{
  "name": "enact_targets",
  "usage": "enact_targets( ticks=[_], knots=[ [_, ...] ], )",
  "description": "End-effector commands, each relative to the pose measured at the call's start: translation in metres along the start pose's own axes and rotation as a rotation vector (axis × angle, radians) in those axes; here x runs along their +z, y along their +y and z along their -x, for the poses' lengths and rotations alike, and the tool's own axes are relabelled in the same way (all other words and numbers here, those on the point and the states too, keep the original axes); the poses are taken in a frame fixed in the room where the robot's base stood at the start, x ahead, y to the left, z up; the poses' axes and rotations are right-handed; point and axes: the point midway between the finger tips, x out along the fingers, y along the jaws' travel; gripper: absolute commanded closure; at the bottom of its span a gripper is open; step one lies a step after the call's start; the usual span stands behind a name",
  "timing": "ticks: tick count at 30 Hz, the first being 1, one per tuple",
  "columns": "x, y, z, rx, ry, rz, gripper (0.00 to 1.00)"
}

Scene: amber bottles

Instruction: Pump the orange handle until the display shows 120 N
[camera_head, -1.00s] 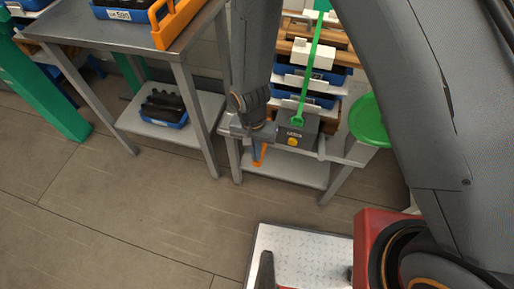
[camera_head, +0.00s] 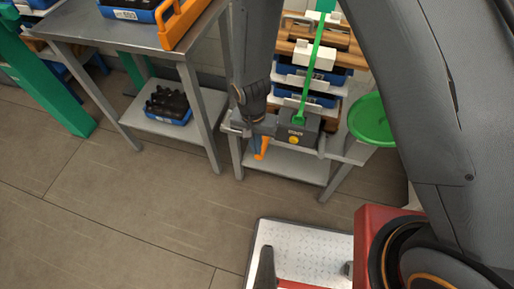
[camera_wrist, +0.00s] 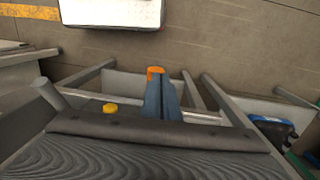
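The orange handle (camera_head: 260,149) hangs below the front of the bench at the grey pump box. In the wrist view its orange end (camera_wrist: 155,72) shows at the fingertips. My gripper (camera_head: 255,144) points down at the handle. Its two blue-grey fingers (camera_wrist: 163,88) lie close together and appear shut on the handle; the contact is partly hidden. The small display (camera_head: 296,131) is on the grey box, right of my wrist, with writing too small to read. A yellow button (camera_head: 293,139) sits just below it and also shows in the wrist view (camera_wrist: 109,108).
A green rod (camera_head: 312,70) rises from the box. A green round plate (camera_head: 370,120) is at right. A metal table (camera_head: 120,38) with a blue bin (camera_head: 130,12) stands at left. A black-and-blue tray (camera_head: 168,106) lies on its lower shelf.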

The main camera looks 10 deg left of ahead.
Motion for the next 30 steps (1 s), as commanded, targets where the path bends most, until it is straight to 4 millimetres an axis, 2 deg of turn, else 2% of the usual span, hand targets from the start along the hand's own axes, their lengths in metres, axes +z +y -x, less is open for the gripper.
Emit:
enact_targets(
  ticks=[1, 15, 21, 30],
  knots=[
    [0.0, -0.002, 0.013, -0.004, 0.003, -0.002, 1.0],
    [0.057, -0.005, 0.066, -0.006, 0.006, 0.002, 1.0],
    [0.068, -0.005, 0.077, -0.006, 0.006, -0.001, 1.0],
    [0.07, -0.005, 0.079, -0.006, 0.005, -0.001, 1.0]
  ],
)
